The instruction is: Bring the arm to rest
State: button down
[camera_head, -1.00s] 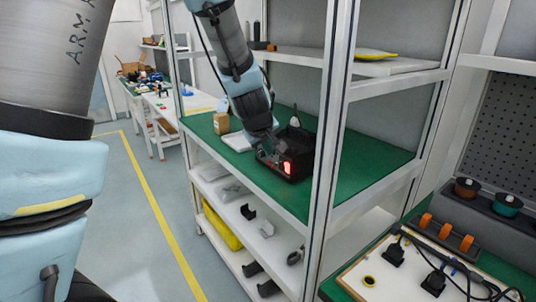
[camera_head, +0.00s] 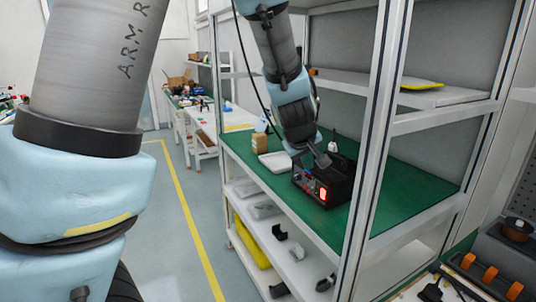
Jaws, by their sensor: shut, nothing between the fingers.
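My arm reaches down from the top of the view into the shelf rack. My gripper (camera_head: 321,159) is at its lower end, over the green shelf mat (camera_head: 390,193). It is shut and holds nothing. It overlaps the back left part of a black box (camera_head: 337,187) with a lit red switch on its front. I cannot tell whether the gripper touches the box.
A small brown carton (camera_head: 260,143) and a white flat item (camera_head: 275,162) lie left of the box. A rack post (camera_head: 371,150) stands close on the right. A yellow item (camera_head: 422,83) lies on the upper shelf. The floor (camera_head: 172,225) left of the rack is clear.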

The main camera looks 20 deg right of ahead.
jog(key=w+a+f+g+y, duration=0.1)
jog(key=a+f+g+y, duration=0.1)
jog(key=a, duration=1.5)
jog(key=s+a+f+m+g+y, duration=0.1)
jog(key=s+a, duration=0.3)
jog(key=a, duration=0.5)
jog(key=s+a+f+g+y, duration=0.1)
jog(key=s+a, duration=0.3)
jog(key=a, duration=0.6)
jog(key=shift+f+m+g+y, duration=0.3)
jog(key=shift+m+y, duration=0.1)
jog(key=shift+y, duration=0.1)
jog(key=shift+w+d, duration=0.1)
